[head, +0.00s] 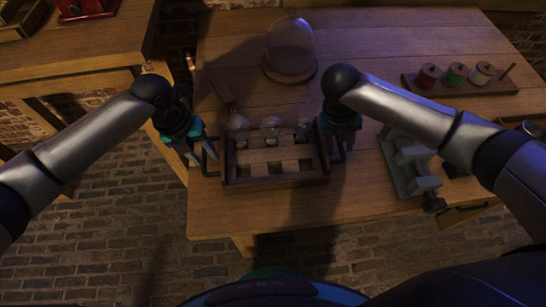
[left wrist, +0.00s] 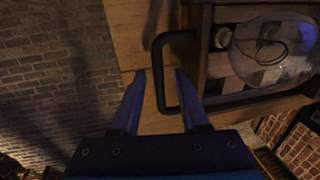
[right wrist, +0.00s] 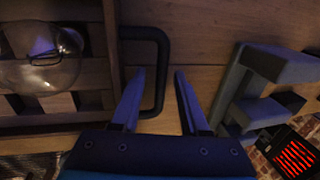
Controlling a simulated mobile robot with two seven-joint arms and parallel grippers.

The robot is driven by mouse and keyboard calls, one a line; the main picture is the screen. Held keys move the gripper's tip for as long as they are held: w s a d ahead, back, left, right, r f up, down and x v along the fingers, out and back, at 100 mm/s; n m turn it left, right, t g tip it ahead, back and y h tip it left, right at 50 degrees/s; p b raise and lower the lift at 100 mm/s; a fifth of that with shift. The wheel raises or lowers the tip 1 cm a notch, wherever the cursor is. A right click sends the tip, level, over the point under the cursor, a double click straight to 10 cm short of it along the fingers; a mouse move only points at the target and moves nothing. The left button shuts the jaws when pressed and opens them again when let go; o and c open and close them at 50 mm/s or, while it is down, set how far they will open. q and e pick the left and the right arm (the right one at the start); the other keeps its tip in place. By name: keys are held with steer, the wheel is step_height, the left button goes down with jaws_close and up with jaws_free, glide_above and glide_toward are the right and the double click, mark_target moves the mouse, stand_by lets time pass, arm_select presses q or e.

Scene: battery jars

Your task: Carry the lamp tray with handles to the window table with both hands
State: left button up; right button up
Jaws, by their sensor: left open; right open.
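The lamp tray (head: 275,182) is a dark wooden crate with slots, at the front edge of the wooden table. Clear glass bulbs (head: 271,128) stand along its far side. A black handle sticks out at each end. My left gripper (head: 203,155) is open at the left handle (left wrist: 158,75), whose bar shows between the fingertips in the left wrist view. My right gripper (head: 342,150) is open at the right handle (right wrist: 163,70), whose bar also shows between the fingertips. Neither gripper is closed on a handle. I cannot tell which surface is the window table.
A glass dome (head: 291,45) stands behind the tray. A rack of coloured spools (head: 458,78) lies at the back right. A grey metal vise (head: 410,165) stands right of the tray, close to my right gripper. Another wooden table (head: 75,45) is at the left, across a gap.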

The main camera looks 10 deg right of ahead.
steer(key=shift+a+r, duration=0.1)
steer(key=shift+r, duration=0.2)
arm_select(q)
step_height(320, 180, up, 11)
steer(key=a, duration=0.2)
arm_select(e)
steer(key=v, duration=1.1)
steer(key=shift+r, duration=0.2)
